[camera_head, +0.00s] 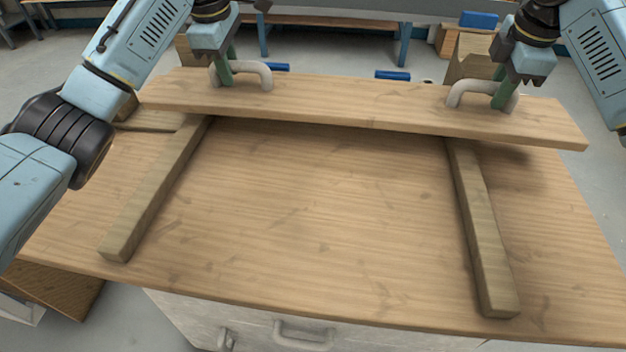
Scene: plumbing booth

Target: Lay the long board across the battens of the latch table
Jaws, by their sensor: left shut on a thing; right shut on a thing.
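The long board (350,108) is a pale wooden plank with two light grey handles, lying across the far part of the view. My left gripper (224,78) is shut on the left handle (262,72). My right gripper (500,90) is shut on the right handle (458,92). The latch table (320,220) has two battens, a left batten (155,195) and a right batten (482,235). The board spans over the far ends of both battens and hides them. A shadow shows under its right end; I cannot tell whether it touches the battens.
Wooden blocks (468,58) stand behind the board at the right, and others partly show at the left. Blue objects (393,75) lie beyond the board. A drawer handle (303,332) is on the table's front. The tabletop between the battens is clear.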

